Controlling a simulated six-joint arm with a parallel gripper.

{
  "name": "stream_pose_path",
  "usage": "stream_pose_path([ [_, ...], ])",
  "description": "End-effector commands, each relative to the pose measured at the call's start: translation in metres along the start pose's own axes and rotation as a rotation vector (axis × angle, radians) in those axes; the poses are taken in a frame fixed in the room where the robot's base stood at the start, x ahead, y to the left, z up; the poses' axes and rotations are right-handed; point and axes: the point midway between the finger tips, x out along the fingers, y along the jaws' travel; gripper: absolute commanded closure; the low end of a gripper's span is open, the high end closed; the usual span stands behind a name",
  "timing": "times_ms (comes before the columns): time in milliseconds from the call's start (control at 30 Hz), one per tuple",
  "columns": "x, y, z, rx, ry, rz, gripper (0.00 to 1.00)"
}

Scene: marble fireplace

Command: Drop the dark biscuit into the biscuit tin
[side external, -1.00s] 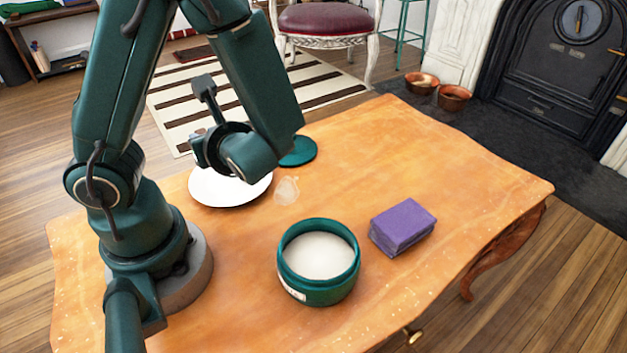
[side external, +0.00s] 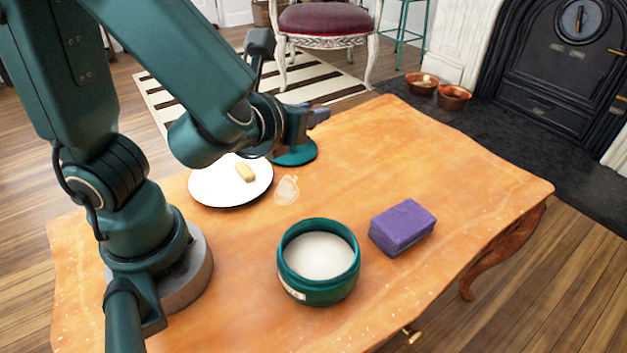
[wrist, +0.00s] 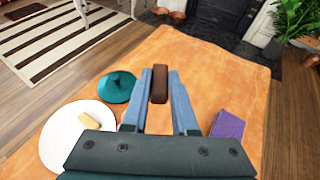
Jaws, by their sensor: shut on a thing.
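My gripper (wrist: 159,88) is shut on the dark biscuit (wrist: 159,86), a brown bar held upright between the fingertips in the wrist view. In the side view my gripper (side external: 318,115) is raised above the far part of the table, above and behind the teal lid; the biscuit cannot be made out there. The biscuit tin (side external: 319,290) is a round teal pot, open at the top with a pale inside, near the table's front edge. It stands well away from my gripper and is not seen in the wrist view.
A white plate (side external: 215,192) holds a pale biscuit (side external: 245,173). The teal lid (side external: 296,154) lies flat beside it. A clear, glassy object (side external: 286,190) lies between plate and tin. A purple block (side external: 402,227) sits right of the tin. The table's right part is clear.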

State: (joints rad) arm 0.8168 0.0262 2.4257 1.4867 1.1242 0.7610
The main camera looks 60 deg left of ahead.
Motion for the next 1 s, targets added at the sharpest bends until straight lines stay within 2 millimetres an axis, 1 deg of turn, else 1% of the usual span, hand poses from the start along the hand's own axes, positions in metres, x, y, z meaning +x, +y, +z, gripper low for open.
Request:
stream_pose_path([
  [33,-0.002,-0.005,0.004,0.008,-0.002,-0.034,1.00],
  [300,-0.014,-0.029,0.019,0.064,-0.003,-0.170,1.00],
  [433,-0.017,-0.037,0.026,0.069,-0.001,-0.169,1.00],
  [767,-0.011,-0.025,0.020,-0.009,0.002,0.033,1.00],
  [867,-0.009,-0.018,0.015,-0.043,0.002,0.116,1.00],
  [1000,-0.007,-0.005,0.004,-0.108,0.003,0.282,1.00],
])
